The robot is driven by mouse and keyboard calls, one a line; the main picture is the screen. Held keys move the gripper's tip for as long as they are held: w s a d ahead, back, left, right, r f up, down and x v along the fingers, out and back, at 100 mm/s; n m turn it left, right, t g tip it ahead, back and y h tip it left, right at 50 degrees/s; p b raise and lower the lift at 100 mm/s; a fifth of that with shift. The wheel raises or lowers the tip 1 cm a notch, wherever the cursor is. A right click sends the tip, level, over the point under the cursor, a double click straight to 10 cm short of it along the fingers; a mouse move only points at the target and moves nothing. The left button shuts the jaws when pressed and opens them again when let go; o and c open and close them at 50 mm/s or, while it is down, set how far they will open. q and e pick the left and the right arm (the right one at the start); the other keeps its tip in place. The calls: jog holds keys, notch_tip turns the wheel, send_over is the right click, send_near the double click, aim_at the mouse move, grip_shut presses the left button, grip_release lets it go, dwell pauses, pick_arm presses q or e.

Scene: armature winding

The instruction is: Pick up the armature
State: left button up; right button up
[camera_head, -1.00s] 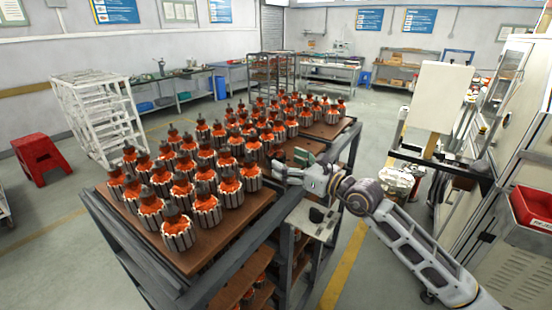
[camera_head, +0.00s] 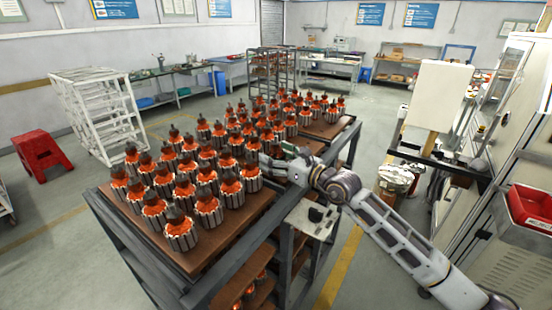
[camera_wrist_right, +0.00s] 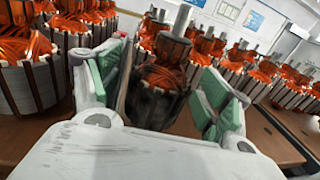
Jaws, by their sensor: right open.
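Several armatures with orange windings, dark slotted cores and upright shafts stand in rows on the brown rack top (camera_head: 215,258). My right gripper (camera_head: 268,160) is at the right side of the near group in the head view. In the right wrist view, my right gripper (camera_wrist_right: 165,95) is open, with green-padded fingers on either side of one upright armature (camera_wrist_right: 160,85). That armature's core sits between the fingers; I cannot tell whether the pads touch it. My left gripper is not in view.
Other armatures (camera_wrist_right: 40,75) stand close on the left of the gripper, and more (camera_wrist_right: 235,75) stand on the right. A dark metal frame (camera_head: 355,145) edges the rack. A white machine cabinet (camera_head: 520,100) with a red bin (camera_head: 530,208) stands at the right.

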jog(key=c, duration=1.5)
jog(key=shift+r, duration=0.1)
jog(key=shift+c, duration=0.2)
jog(key=shift+r, duration=0.1)
jog(key=shift+r+b, duration=0.9)
jog(key=shift+r, duration=4)
